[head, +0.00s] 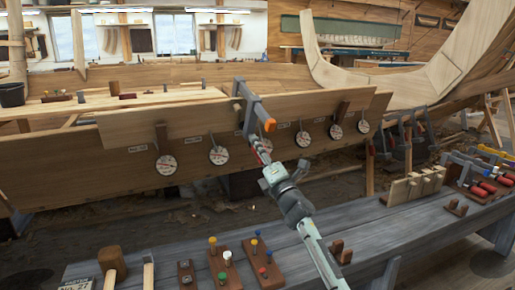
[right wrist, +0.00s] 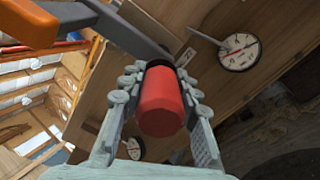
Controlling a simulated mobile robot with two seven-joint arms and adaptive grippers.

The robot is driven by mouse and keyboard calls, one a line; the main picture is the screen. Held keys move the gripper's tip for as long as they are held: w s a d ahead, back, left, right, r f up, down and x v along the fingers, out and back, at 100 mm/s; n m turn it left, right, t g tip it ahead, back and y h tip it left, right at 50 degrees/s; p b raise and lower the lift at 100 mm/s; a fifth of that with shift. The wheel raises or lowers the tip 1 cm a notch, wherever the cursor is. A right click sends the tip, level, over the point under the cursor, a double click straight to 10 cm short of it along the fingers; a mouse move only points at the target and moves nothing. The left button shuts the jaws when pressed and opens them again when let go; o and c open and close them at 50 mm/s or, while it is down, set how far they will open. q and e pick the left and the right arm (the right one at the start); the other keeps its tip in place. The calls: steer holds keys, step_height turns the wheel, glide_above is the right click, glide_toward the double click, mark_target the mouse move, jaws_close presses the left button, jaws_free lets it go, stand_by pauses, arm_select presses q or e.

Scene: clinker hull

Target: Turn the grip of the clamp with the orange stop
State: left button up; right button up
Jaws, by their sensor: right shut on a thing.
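The clamp (head: 248,104) with the orange stop (head: 269,125) hangs over the top edge of the planks in the middle of the head view. Its grey bar (right wrist: 120,30) and orange stop (right wrist: 28,22) show at the upper left of the right wrist view. Its red grip (right wrist: 160,103) sits between the fingers of my right gripper (right wrist: 160,95), which is shut on it from both sides. In the head view my right gripper (head: 264,158) is just below the clamp, and the grip is mostly hidden. My left gripper is not in view.
Several round dials (head: 218,155) hang along the planks on both sides of the clamp. A grey bench (head: 350,235) in front bears pegged blocks (head: 262,262) and, at right, more clamps (head: 480,186) with red grips. Open floor lies between bench and hull.

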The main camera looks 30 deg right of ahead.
steer(key=shift+f, duration=0.2)
stand_by(0.4)
steer(key=o, duration=1.2)
steer(key=shift+s+r, duration=0.1)
steer(key=shift+r, duration=0.05)
steer(key=v, duration=1.2)
